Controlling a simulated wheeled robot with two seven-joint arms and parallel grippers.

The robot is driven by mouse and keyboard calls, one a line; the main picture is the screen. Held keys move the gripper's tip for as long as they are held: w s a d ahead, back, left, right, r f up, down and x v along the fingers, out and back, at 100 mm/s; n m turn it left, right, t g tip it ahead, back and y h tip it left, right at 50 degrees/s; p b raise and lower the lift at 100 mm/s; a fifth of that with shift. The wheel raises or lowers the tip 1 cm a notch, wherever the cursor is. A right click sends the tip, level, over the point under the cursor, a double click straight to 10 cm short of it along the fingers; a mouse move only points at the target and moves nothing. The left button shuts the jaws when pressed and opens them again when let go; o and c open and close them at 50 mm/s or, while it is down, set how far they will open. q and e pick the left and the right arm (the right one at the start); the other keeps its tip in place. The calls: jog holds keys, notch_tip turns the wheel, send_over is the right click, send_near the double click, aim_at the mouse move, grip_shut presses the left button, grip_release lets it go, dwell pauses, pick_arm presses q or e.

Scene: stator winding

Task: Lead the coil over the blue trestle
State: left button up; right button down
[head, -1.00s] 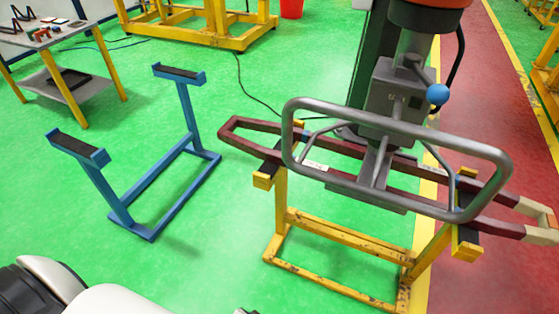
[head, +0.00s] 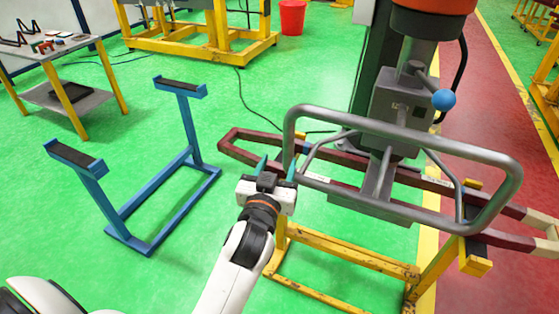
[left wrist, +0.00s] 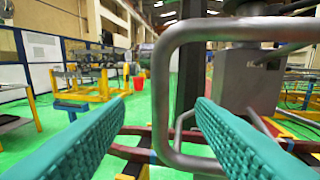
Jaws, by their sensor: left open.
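The coil (head: 240,149) is a long dark-red loop with a pale right end. It rests on the yellow trestle (head: 345,260), partly behind a grey tubular handle frame (head: 400,124). The blue trestle (head: 150,212), with two dark-padded tops, stands bare to the left. My left gripper (head: 276,170) is open and empty, in front of the coil's left part beside the frame's left end. In the left wrist view its teal ribbed fingers (left wrist: 160,125) are spread apart, with the coil (left wrist: 135,153) beyond and below them. My right gripper is not in view.
The grey handle frame (left wrist: 165,90) hangs from a lifting machine (head: 400,100) with a blue knob (head: 444,99). A work table (head: 68,99) and a red bucket (head: 292,17) stand at the back. Green floor is free between the trestles; a black cable (head: 243,98) lies behind.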

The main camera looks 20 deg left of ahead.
aim_at(288, 138)
pick_arm(q)
jog(key=w, duration=0.3)
jog(key=w+a+p, duration=0.1)
jog(key=w, duration=0.3)
jog(key=w+a+p, duration=0.1)
jog(key=w, duration=0.2)
jog(key=shift+w, duration=0.2)
jog(key=shift+w+a, duration=0.2)
jog(key=shift+w, duration=0.45)
jog(key=shift+c, duration=0.3)
grip_shut()
dwell(0.5)
dwell(1.6)
